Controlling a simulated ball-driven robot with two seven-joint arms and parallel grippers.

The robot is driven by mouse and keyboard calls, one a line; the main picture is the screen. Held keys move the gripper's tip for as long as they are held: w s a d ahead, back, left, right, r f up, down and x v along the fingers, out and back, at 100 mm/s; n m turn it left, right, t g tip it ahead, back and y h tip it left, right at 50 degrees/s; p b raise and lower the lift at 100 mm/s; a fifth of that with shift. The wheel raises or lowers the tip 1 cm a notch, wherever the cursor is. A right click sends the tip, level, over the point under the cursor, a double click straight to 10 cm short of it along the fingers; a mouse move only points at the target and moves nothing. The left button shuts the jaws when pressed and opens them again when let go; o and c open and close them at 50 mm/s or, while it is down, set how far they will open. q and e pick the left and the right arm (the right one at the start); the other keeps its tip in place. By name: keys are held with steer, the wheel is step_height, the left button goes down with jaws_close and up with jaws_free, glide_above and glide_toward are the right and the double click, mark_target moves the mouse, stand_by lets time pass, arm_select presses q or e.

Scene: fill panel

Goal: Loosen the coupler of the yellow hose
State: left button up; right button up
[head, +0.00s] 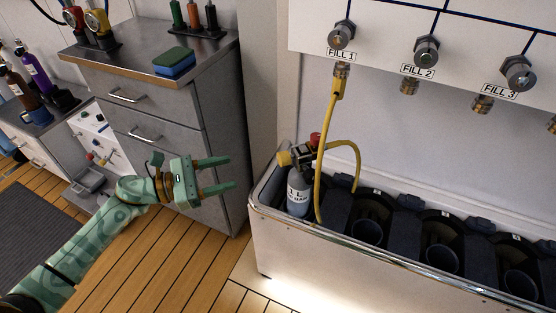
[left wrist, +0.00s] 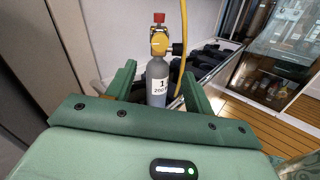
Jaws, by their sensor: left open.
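The yellow hose (head: 323,140) hangs from the FILL 1 outlet (head: 341,70), drops into the trough and loops up near the valve of a grey bottle (head: 298,195). Which fitting is the coupler is too small to tell. The bottle stands upright at the trough's left end, with a yellow valve and a red knob (head: 315,139). My left gripper (head: 233,172) is open and empty, left of the bottle and apart from it. In the left wrist view the bottle (left wrist: 157,78) shows between the fingers, with the hose (left wrist: 182,60) to its right. My right gripper is not in view.
The metal trough (head: 258,205) has several empty dark holders to the right. FILL 2 (head: 426,50) and FILL 3 (head: 518,74) valves sit on the panel. A grey cabinet (head: 200,100) stands behind my left gripper, with a sponge (head: 174,62) on top.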

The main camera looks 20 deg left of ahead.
mark_target(279, 160)
arm_select(q)
steer(key=b+x, duration=0.1)
steer(key=x, duration=1.2)
steer(key=shift+w+d, duration=0.15)
steer(key=c, duration=1)
